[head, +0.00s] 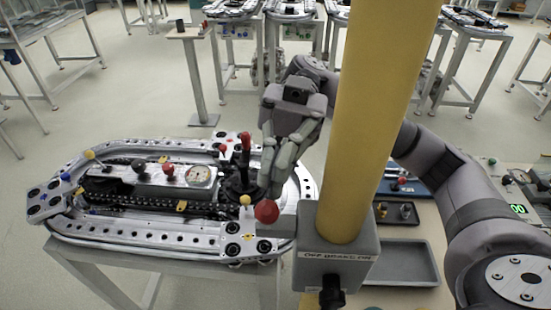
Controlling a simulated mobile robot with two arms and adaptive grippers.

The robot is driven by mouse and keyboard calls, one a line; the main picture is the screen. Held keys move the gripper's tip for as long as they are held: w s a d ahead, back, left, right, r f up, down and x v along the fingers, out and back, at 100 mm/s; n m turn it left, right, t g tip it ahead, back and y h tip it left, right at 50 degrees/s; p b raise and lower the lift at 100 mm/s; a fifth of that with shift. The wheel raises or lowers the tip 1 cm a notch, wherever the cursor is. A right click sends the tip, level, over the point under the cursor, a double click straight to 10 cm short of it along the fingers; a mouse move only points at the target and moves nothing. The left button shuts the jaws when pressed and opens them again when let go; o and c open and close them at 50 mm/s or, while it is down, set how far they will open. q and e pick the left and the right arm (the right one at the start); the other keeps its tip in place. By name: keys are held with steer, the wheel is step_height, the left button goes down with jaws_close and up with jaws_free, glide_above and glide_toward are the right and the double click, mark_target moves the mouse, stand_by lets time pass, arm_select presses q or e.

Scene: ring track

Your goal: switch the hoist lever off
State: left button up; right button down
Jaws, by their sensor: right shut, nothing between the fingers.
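A thick yellow post (385,100) rises from a grey box (340,262) with a label on its front; the small lettering seems to begin with "OFF". A lever with a red ball knob (267,211) sticks out at the left of the box; I take it as the hoist lever. My right gripper (273,192) is shut and empty, fingers pointing down, just above and beside the red knob. I cannot tell whether they touch. The post hides part of my right arm. My left gripper is not in view.
An oval metal ring track (130,238) on a stand lies to the left, with a dark upright red-topped handle (245,150) close to my fingers. A grey tray (405,265) and small parts lie on a bench at right.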

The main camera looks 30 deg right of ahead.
steer(key=v, duration=1.2)
stand_by(0.3)
